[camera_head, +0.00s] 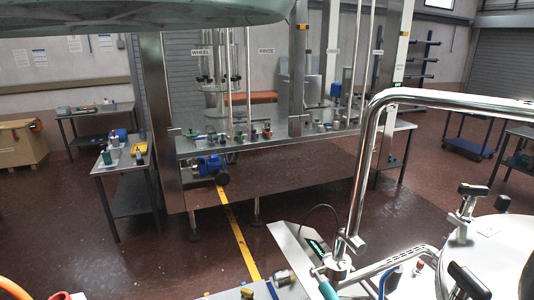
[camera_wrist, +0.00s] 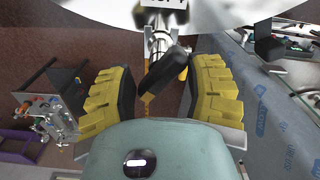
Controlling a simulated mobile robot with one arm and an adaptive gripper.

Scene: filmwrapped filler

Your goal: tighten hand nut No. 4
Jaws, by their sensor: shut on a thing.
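In the wrist view, a black hand nut (camera_wrist: 166,67) with a bar-shaped grip sits on a bright metal stem (camera_wrist: 158,38). It lies at a slant between the yellow ribbed pads of my gripper (camera_wrist: 163,75). My gripper is shut on this nut, one pad at each end of its bar. A white label (camera_wrist: 178,3) above the stem is cut off by the frame, and its number is hard to read. In the head view, several black-handled hand nuts stand around a white round lid (camera_head: 508,240) at the right. My gripper is not visible there.
A bent steel pipe (camera_head: 366,150) rises beside the lid in the head view. Behind it is a long steel bench (camera_head: 290,138) with small parts. A side table (camera_head: 118,165) stands at left. The dark red floor (camera_head: 330,205) between is mostly free.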

